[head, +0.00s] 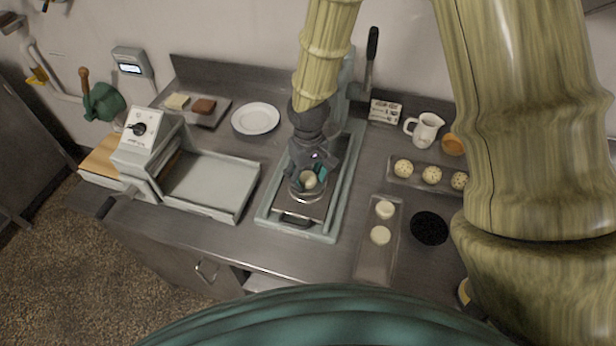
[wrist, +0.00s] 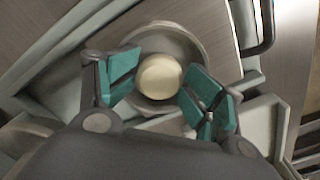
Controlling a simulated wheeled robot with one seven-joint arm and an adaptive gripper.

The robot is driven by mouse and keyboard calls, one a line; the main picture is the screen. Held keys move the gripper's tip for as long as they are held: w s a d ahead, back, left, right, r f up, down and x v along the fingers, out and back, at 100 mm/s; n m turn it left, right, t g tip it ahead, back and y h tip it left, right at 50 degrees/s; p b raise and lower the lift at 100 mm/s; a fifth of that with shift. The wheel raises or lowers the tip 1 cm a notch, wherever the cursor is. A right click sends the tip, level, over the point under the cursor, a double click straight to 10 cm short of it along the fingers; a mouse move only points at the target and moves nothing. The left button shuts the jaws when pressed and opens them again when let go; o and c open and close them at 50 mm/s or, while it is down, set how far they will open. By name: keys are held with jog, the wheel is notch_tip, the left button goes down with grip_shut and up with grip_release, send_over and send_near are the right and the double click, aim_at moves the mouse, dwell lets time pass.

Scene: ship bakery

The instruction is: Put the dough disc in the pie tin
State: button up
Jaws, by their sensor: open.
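A pale round dough disc (wrist: 160,76) sits inside the round metal pie tin (wrist: 192,48) in the wrist view. In the head view the dough (head: 309,180) and the tin (head: 296,190) show on the plate of the press in the middle of the counter. My gripper (wrist: 153,88) is open, with one teal fingertip on each side of the dough. It reaches down over the tin from above, and in the head view it (head: 310,174) hides part of the tin. I cannot tell whether the fingertips touch the dough.
A narrow tray (head: 374,264) with two pale dough pieces lies right of the press, beside a black round mat (head: 429,228). A tray with several speckled balls (head: 432,175) and a white jug (head: 424,130) stand behind. A grey shallow tray (head: 208,185) adjoins a machine at left.

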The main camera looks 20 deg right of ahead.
aim_at(308, 183)
notch_tip(308, 183, up, 11)
jog(key=shift+r, duration=0.2)
dwell(0.4)
jog(key=shift+c, duration=0.2)
dwell(0.6)
